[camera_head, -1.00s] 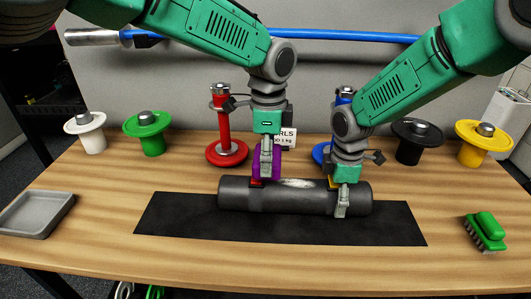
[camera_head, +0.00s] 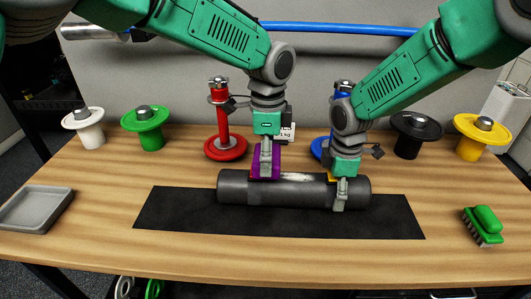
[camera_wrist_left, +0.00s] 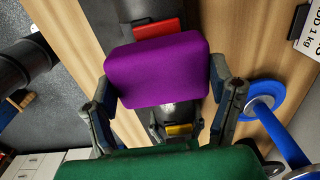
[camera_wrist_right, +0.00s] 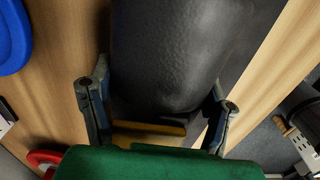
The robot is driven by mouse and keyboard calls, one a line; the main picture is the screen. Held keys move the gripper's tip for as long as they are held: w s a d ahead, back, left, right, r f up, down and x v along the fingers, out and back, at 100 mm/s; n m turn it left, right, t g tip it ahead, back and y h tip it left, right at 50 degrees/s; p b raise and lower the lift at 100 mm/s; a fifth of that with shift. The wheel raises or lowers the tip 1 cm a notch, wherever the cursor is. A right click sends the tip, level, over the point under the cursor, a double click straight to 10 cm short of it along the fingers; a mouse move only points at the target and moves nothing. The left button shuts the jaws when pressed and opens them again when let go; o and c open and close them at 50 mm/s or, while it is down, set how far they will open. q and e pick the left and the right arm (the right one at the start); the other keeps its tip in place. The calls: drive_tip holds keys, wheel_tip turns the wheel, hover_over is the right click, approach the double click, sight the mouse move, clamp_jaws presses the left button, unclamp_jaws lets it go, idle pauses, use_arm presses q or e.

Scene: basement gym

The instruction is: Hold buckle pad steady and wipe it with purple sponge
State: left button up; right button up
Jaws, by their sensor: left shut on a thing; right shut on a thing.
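The buckle pad (camera_head: 285,192) is a dark grey cylinder lying across a black mat (camera_head: 180,212), with a whitish smear on top. My left gripper (camera_head: 265,172) is shut on the purple sponge (camera_head: 257,163), at the pad's upper far side, left of the smear. The sponge fills the left wrist view (camera_wrist_left: 157,68), with a red piece behind it; whether it presses on the pad is hard to tell. My right gripper (camera_head: 341,194) is shut on the pad's right part, its fingers astride the pad in the right wrist view (camera_wrist_right: 165,55). A yellow piece (camera_wrist_right: 150,128) sits between them.
A grey tray (camera_head: 35,208) lies at the left and a green brush (camera_head: 484,226) at the right. A red stand (camera_head: 224,147), a blue stand and several coloured, flanged pieces line the back. The wooden table (camera_head: 110,185) is clear around the mat.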

use_arm(q)
drive_tip(key=shift+f, duration=0.5)
drive_tip(key=shift+d, duration=0.1)
drive_tip(key=shift+d, duration=3.45)
drive_tip(key=shift+a, duration=0.1)
